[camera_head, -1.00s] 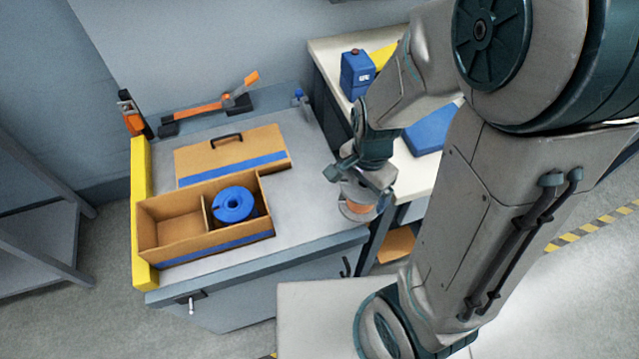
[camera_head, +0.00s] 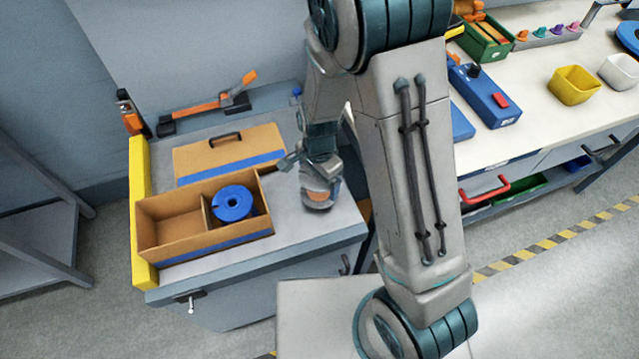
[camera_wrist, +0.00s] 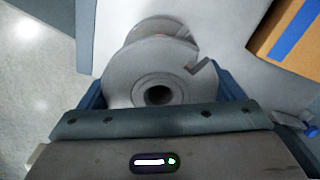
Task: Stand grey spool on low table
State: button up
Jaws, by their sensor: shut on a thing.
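The grey spool (camera_wrist: 150,78) is in my gripper (camera_head: 313,172), with an orange-brown winding (camera_head: 317,196) between its flanges. In the wrist view its round flange with a dark centre hole faces the camera, and the jaws (camera_wrist: 165,98) close on it from both sides. In the head view the spool is over the right front part of the low table (camera_head: 290,215), right of the cardboard box. I cannot tell whether its lower flange touches the table top.
A cardboard box (camera_head: 170,247) on the low table holds a blue spool (camera_head: 233,204) in its right compartment. Its lid (camera_head: 228,150) lies behind. An orange-and-black tool (camera_head: 205,110) is at the back. A white workbench (camera_head: 535,75) stands to the right.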

jog(key=shift+f, duration=1.55)
jog(key=shift+f, duration=0.2)
jog(key=o, duration=1.3)
